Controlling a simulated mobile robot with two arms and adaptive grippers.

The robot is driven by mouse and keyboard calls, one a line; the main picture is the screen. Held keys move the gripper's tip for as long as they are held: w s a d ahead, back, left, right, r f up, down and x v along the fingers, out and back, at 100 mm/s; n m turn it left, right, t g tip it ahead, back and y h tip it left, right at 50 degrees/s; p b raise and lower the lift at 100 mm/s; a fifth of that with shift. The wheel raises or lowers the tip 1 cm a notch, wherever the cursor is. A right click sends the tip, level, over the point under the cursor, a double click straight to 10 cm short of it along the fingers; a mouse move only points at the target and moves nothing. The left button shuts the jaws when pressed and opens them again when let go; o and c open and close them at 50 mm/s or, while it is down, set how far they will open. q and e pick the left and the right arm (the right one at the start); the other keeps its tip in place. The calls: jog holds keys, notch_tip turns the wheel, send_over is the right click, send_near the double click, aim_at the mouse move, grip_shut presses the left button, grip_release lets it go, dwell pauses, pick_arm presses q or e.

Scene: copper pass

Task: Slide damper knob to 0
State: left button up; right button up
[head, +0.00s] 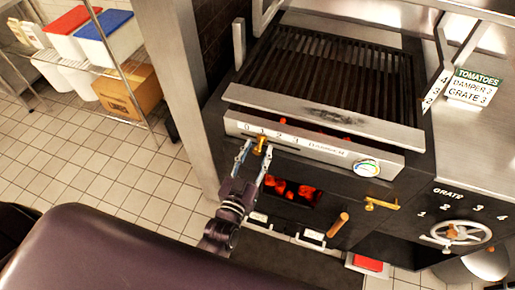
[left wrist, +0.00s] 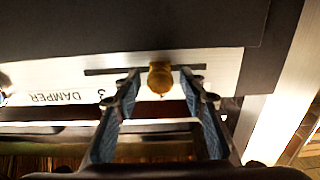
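The brass damper knob (head: 261,141) sits in the slot of the pale damper scale plate (head: 320,148) on the front of the grill. It is toward the left end of the scale, close to the mark 1, right of the 0. My left gripper (head: 256,151) is at the plate with its fingers open, one on each side of the knob. In the left wrist view the knob (left wrist: 160,79) stands between the two fingertips, with a gap visible on both sides. The wrist view shows the 3 and the word DAMPER upside down. My right gripper is not in view.
A round dial (head: 367,168) is at the plate's right end. Below are glowing coals (head: 292,191), a wooden handle (head: 338,224) and a grate handwheel (head: 457,233). A sign (head: 471,87) reads tomatoes, damper 2, grate 3. A steel post (head: 178,90) stands left of the grill.

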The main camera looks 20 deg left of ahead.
aim_at(246, 134)
pick_arm(q)
jog(key=shift+w, duration=0.3)
grip_shut()
jog(key=shift+w+a+p, duration=0.1)
jog(key=shift+a+p, duration=0.4)
jog(key=shift+a, duration=2.25)
jog(key=shift+c, duration=2)
grip_release()
jog(key=o, duration=0.4)
jog(key=shift+a, duration=0.15)
